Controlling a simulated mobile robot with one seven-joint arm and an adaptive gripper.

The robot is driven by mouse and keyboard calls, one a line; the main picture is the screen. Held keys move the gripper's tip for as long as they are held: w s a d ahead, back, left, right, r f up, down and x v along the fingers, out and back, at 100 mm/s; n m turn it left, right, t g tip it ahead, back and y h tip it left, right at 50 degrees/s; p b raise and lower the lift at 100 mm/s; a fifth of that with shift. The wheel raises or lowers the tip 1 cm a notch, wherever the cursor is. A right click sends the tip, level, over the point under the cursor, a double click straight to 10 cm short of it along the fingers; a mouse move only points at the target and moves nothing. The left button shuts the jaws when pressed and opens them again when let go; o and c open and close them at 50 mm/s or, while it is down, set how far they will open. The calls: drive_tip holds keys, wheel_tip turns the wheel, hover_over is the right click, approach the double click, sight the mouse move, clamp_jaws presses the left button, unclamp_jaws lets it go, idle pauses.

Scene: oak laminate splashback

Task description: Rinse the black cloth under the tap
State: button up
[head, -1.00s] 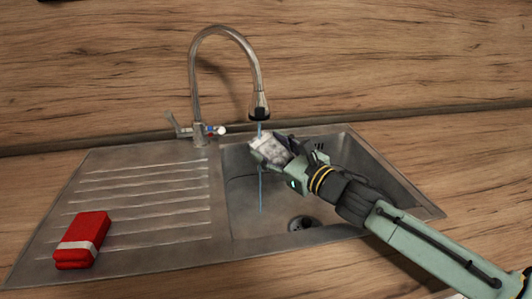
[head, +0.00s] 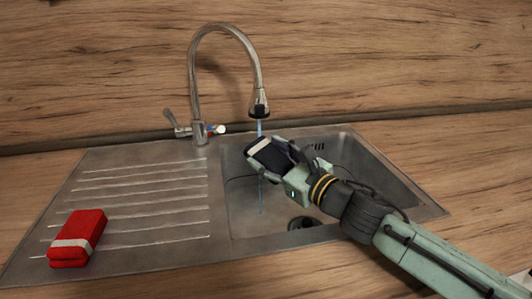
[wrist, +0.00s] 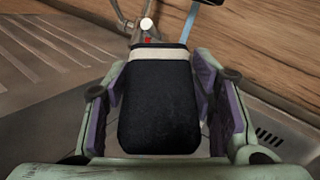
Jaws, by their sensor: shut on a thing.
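My gripper (head: 285,160) is shut on the black cloth (head: 266,154), a folded black pad with a pale band. In the wrist view the cloth (wrist: 159,105) sits between the two purple-lined fingers, its pale band at the far end. My gripper holds it above the sink basin (head: 245,213). The tap (head: 195,75) arches over the basin, its spout (head: 259,104) above the cloth. A thin blue stream of water (head: 260,129) runs from the spout to the cloth's far edge and shows again below it. I cannot tell how wet the cloth is.
A red folded cloth with a pale band (head: 77,238) lies on the ridged drainboard (head: 150,205) left of the basin. The basin has a dark drain (head: 304,223). The wooden splashback (head: 380,60) rises behind the tap. Much of the drainboard is clear.

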sight(259, 158)
drive_tip(key=shift+s+d+b, duration=0.15)
drive_tip(key=shift+s+b, duration=0.1)
drive_tip(key=shift+s, duration=0.85)
drive_tip(key=shift+s+d+b, duration=0.1)
drive_tip(key=shift+s+b, duration=0.1)
drive_tip(key=shift+s, duration=0.9)
drive_tip(key=shift+r, duration=0.1)
drive_tip(key=s+r+p, duration=0.1)
drive_tip(key=s+r, duration=0.2)
drive_tip(key=s, duration=0.2)
drive_tip(key=shift+d+r, duration=0.35)
drive_tip(key=shift+r, duration=0.05)
drive_tip(key=shift+d, duration=0.1)
